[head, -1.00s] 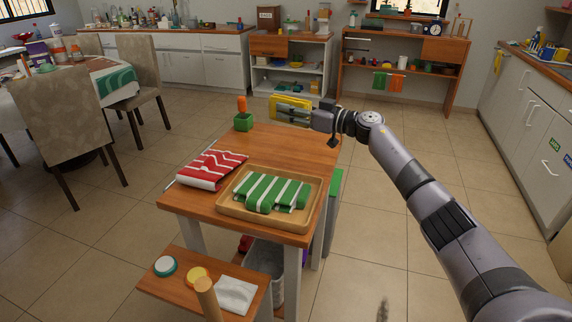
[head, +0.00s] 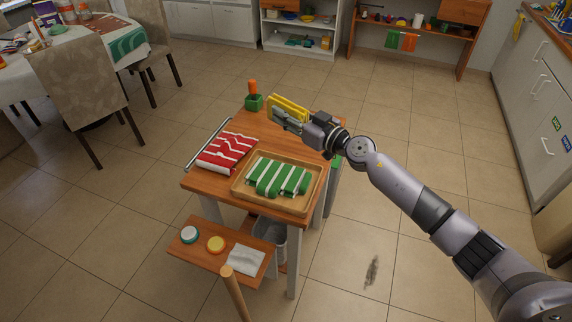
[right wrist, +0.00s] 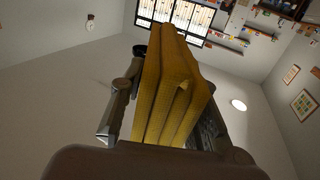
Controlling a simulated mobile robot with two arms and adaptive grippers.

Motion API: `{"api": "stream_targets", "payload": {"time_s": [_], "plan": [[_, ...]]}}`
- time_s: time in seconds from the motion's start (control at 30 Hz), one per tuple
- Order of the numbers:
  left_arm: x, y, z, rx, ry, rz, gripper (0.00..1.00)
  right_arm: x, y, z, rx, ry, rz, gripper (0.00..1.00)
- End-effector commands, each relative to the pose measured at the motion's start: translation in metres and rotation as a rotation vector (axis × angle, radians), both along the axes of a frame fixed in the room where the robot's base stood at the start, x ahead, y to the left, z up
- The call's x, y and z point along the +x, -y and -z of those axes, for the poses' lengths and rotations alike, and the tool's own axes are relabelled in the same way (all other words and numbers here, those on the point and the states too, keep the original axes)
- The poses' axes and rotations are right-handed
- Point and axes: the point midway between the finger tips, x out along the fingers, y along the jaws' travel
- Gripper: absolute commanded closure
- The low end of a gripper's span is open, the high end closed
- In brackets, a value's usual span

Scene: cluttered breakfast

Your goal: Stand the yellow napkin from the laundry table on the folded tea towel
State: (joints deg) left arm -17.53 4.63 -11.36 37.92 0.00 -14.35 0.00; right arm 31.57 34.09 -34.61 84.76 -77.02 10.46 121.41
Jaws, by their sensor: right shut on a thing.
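In the right wrist view the folded napkin (right wrist: 172,90) stands up between the two fingers. A folded red-and-white striped cloth (head: 228,152) lies on the left of the table. A folded green-and-white striped cloth (head: 277,178) lies in a wooden tray (head: 297,208) at the near right. I cannot tell which of the two is the tea towel. My left gripper is not in view.
A low shelf (head: 195,255) in front holds two round lids and a white cloth (head: 246,260). Chairs stand at left.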

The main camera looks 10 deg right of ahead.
Motion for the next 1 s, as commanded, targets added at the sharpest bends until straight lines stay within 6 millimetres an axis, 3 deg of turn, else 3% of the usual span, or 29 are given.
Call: {"api": "stream_targets", "payload": {"time_s": [0.07, 0.17, 0.7, 0.8, 1.0], "plan": [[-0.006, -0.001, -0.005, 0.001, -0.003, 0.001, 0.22, -0.004, -0.004, -0.006, -0.002, 0.0, 0.001, 0.94], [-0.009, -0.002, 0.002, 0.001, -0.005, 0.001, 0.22, -0.006, -0.006, 0.002, -0.001, -0.001, 0.002, 0.94], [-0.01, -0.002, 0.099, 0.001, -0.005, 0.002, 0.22, -0.006, -0.006, 0.125, 0.003, -0.002, 0.004, 0.94], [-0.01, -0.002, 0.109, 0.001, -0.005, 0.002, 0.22, -0.006, -0.006, 0.142, 0.002, -0.002, 0.004, 0.94], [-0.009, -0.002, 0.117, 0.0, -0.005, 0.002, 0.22, -0.005, -0.006, 0.156, -0.001, 0.001, 0.004, 0.94]]}}
